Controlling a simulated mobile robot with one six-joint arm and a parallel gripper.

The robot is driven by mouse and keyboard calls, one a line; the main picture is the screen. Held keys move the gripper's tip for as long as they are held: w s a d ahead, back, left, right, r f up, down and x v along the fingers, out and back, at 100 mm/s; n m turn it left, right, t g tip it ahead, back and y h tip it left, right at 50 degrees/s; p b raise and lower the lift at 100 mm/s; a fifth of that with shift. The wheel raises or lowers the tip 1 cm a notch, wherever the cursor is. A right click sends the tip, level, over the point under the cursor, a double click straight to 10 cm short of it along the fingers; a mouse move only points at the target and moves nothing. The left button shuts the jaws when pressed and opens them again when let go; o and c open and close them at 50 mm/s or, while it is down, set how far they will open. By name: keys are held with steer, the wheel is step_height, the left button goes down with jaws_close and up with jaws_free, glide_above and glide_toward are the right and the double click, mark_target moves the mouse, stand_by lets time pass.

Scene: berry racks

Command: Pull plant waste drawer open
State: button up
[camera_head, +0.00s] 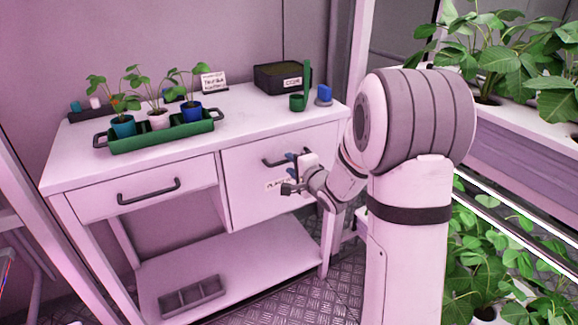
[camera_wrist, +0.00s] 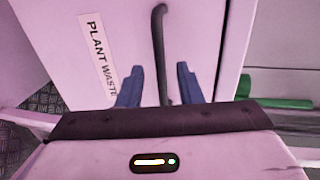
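The plant waste drawer (camera_head: 246,207) is the deep right-hand front of the white bench, and it looks shut. Its label reads PLANT WASTE in the wrist view (camera_wrist: 99,58). Its dark bar handle (camera_head: 270,162) also shows in the wrist view (camera_wrist: 160,45), running between my two blue fingers. My gripper (camera_head: 290,172) is in front of the drawer, close to the handle. In the wrist view my gripper (camera_wrist: 159,84) is open, with a finger on each side of the handle and gaps showing. The lower handle end is partly hidden behind the gripper body.
A shallower drawer (camera_head: 145,195) is at the left of the bench. A grey divided tray (camera_head: 191,297) lies on the lower shelf. Plant racks (camera_head: 530,140) are at right.

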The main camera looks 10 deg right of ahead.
steer(key=shift+x, duration=0.9)
steer(key=shift+c, duration=0.4)
jaws_close()
